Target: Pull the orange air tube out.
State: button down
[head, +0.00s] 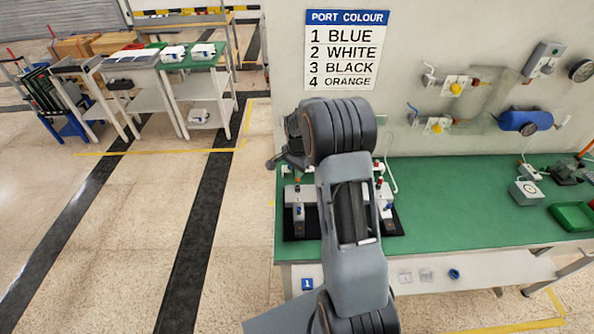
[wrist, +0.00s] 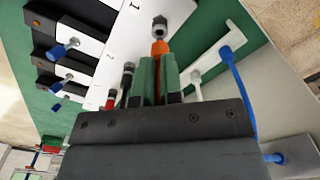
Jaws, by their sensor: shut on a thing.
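In the wrist view my gripper (wrist: 158,75) has its two green fingers closed on the orange air tube (wrist: 160,48). The tube's orange end shows just beyond the fingertips, against a grey metal port fitting (wrist: 160,26) on a white plate (wrist: 112,28). I cannot tell how deep the tube sits in the fitting. A black fitting (wrist: 127,76) stands left of the fingers and a white tube (wrist: 196,86) right of them. In the head view my arm hides the orange tube and the fingers.
Blue-handled valves (wrist: 65,48) line the unit's left side. A blue tube (wrist: 236,75) curves close on the right. The unit stands on a green bench (head: 455,195). A wall sign (head: 346,50) lists port 4 as orange. The bench's middle right is clear.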

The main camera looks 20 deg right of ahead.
jog(key=shift+r, duration=0.15)
jog(key=shift+r+p, duration=1)
jog(key=shift+r, duration=0.6)
